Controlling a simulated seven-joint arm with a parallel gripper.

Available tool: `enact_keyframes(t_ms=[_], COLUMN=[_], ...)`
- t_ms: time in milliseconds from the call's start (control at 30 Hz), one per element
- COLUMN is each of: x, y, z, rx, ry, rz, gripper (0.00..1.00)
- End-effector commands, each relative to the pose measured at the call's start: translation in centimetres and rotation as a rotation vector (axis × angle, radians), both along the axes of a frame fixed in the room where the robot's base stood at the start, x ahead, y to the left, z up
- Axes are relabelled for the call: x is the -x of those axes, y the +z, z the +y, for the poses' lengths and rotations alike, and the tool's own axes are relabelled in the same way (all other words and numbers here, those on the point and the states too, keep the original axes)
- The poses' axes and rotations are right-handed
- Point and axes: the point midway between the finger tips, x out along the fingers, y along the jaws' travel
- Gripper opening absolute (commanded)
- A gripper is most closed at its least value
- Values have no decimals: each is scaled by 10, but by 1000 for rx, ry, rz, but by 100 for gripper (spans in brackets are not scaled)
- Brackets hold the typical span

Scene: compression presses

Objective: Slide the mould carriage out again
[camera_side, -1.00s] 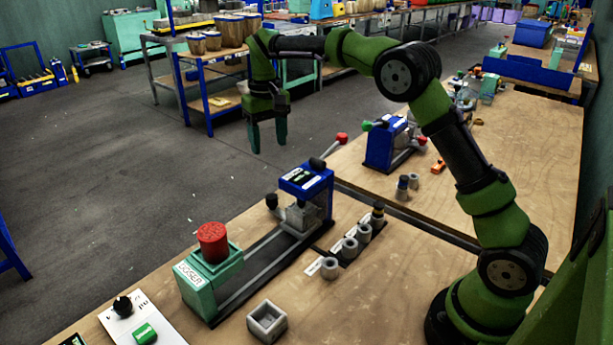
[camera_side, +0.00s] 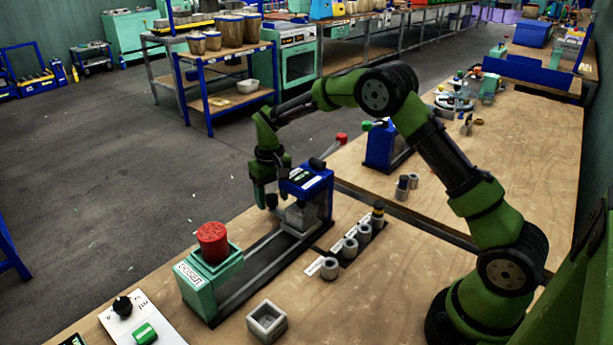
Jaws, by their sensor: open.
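The mould carriage (camera_side: 300,217) is a grey block on the dark rails (camera_side: 250,268), at their far end under the blue press (camera_side: 318,190). A dark knob (camera_side: 271,201) sticks up at the carriage's left side. My green gripper (camera_side: 269,196) points down at that knob, left of the press head. Its fingers are apart, one on each side of the knob as far as I can tell. Whether they touch it cannot be seen.
A green doser with a red cap (camera_side: 213,240) stands at the near end of the rails. Several grey cups (camera_side: 349,247) sit in a row right of the press. A square grey tray (camera_side: 267,320) lies in front. A second blue press (camera_side: 382,145) stands behind.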

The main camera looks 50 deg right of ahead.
Motion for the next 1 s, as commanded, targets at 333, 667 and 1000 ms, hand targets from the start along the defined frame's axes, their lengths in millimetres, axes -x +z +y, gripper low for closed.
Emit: enact_keyframes(t_ms=[333,667,1000], x=[0,0,-1], y=[0,0,0], z=[0,0,29], rx=[0,0,0], ry=[0,0,7], rz=[0,-1,0], gripper=[45,0,0])
